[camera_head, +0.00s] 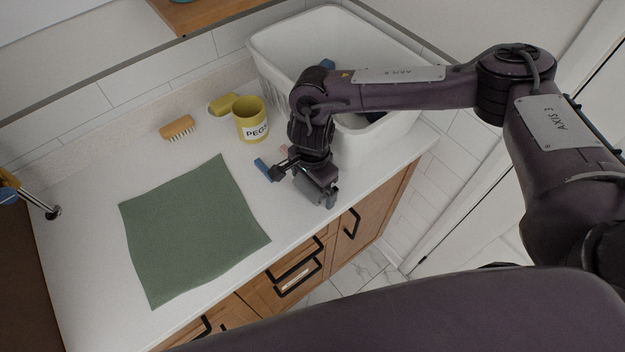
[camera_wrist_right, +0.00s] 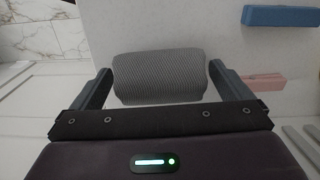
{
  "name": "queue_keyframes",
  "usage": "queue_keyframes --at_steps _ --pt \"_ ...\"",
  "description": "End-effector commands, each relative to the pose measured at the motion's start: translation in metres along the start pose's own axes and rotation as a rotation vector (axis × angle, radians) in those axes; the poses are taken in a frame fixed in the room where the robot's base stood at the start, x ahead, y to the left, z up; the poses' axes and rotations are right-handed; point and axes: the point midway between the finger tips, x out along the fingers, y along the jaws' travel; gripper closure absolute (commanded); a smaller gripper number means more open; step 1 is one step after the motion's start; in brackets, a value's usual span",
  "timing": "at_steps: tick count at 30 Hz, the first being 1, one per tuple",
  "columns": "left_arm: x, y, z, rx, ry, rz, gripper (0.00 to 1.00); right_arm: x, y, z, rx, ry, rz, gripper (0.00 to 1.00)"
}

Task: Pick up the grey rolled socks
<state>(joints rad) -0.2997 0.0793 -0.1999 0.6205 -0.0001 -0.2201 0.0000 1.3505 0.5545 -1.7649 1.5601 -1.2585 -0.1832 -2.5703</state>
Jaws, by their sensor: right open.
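The grey rolled socks (camera_wrist_right: 160,76) show in the right wrist view as a ribbed grey roll on the white countertop. They lie between the two fingers of my right gripper (camera_wrist_right: 162,88), which is open, with one finger at each end of the roll. Small gaps seem to remain, and I cannot tell whether either finger touches it. My left gripper is not in view.
A blue peg (camera_head: 263,169) and a pink peg (camera_wrist_right: 251,85) lie beside the gripper. A yellow PEGS cup (camera_head: 251,124), a brush (camera_head: 177,127) and a white bin (camera_head: 268,82) stand farther back. A green cloth (camera_head: 190,230) covers the counter at left.

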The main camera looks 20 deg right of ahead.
Motion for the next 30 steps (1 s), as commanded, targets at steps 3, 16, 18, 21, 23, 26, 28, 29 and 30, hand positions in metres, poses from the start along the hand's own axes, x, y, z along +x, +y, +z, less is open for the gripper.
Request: queue_keyframes --at_steps 3,16,18,21,23,26,28,29,30 --pt "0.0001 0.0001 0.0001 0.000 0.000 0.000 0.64 0.0019 -0.0001 0.0001 0.000 0.000 -0.001 0.02" --pt "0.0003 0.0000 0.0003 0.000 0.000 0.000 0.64 0.0015 -0.0002 0.0000 0.000 0.000 -0.001 0.44" --pt "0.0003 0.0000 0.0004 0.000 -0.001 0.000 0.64 0.0013 -0.0003 0.0000 0.000 0.000 -0.001 0.50" --pt "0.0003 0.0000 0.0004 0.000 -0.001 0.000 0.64 0.0013 -0.0003 0.0000 0.000 0.000 -0.001 0.50" --pt "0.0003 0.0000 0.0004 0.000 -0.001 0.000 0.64 0.0012 -0.0003 0.0000 0.000 0.000 -0.001 0.50" --pt "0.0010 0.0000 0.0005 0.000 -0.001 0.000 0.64 -0.0002 -0.0006 0.0000 0.000 0.000 -0.002 0.50" --pt "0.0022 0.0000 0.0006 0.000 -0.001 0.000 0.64 -0.0031 -0.0010 -0.0001 0.000 -0.001 -0.003 0.50" --pt "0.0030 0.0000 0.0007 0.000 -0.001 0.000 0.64 -0.0049 -0.0012 -0.0001 0.000 -0.001 -0.003 0.50" --pt "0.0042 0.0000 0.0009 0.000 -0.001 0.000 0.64 -0.0079 -0.0012 -0.0003 0.000 -0.001 -0.003 0.50"
